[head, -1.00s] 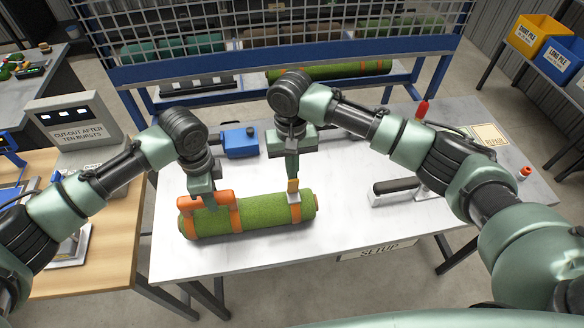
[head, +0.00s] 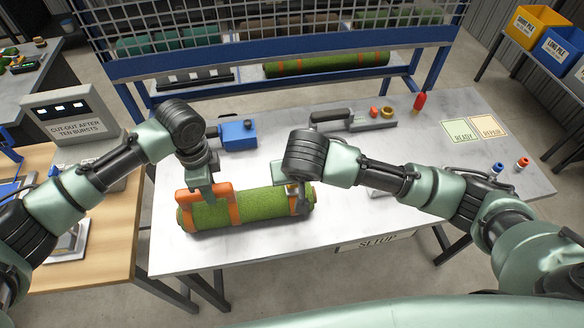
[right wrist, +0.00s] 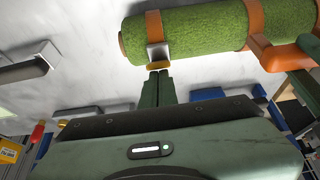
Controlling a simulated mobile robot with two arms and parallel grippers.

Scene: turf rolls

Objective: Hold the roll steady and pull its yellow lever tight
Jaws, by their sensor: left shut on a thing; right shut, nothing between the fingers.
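The green turf roll (head: 258,207) lies on its side on the white table, with orange bands around it and an orange handle (head: 181,207) on its left part. My left gripper (head: 203,196) is shut on the orange handle from above. In the right wrist view the roll (right wrist: 195,32) shows a metal buckle (right wrist: 158,52) on its end band, with the short yellow lever (right wrist: 158,66) at the buckle's edge. My right gripper (right wrist: 158,74) is shut and empty, its tips right at the lever; I cannot tell whether they touch. In the head view my right wrist mostly hides the buckle.
A blue device (head: 238,135) stands behind the roll. A black-handled tool (head: 355,120) lies at the table's back. READY (head: 461,131) and REPAIR (head: 490,127) cards lie on the right. A mesh rack (head: 270,68) with more rolls stands behind the table.

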